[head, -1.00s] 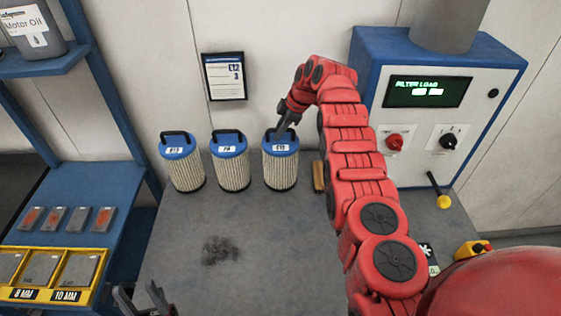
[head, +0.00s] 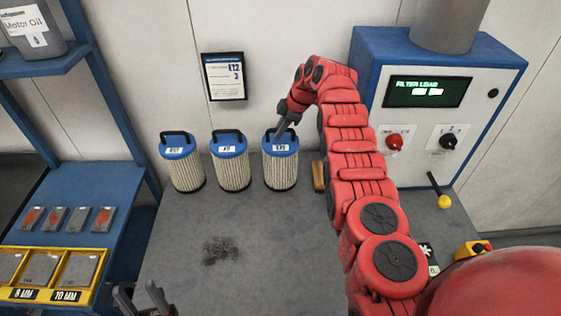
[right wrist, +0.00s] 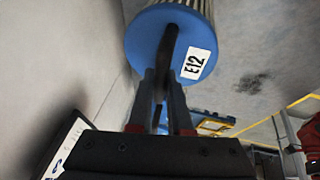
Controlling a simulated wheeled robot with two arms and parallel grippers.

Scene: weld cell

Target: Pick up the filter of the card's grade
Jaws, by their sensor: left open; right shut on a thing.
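Three pleated filters with blue caps and black handles stand in a row on the grey bench: a left one (head: 182,162), a middle one (head: 230,160) and a right one (head: 281,160). The right one's label reads E12 in the right wrist view (right wrist: 195,63). The other labels are too small to read surely. The card (head: 224,76) on the wall reads E12 with a 3 below. My right gripper (head: 284,130) is shut on the E12 filter's handle; its fingers also show in the right wrist view (right wrist: 162,85). My left gripper (head: 140,298) is open and empty at the bench's front edge.
A blue filter-load cabinet (head: 480,75) with a red knob, a black knob and a yellow-tipped lever stands at the right. A wooden block (head: 318,176) lies right of the E12 filter. A blue shelf (head: 118,195) with plates is at the left. The bench middle, with a dark smudge, is clear.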

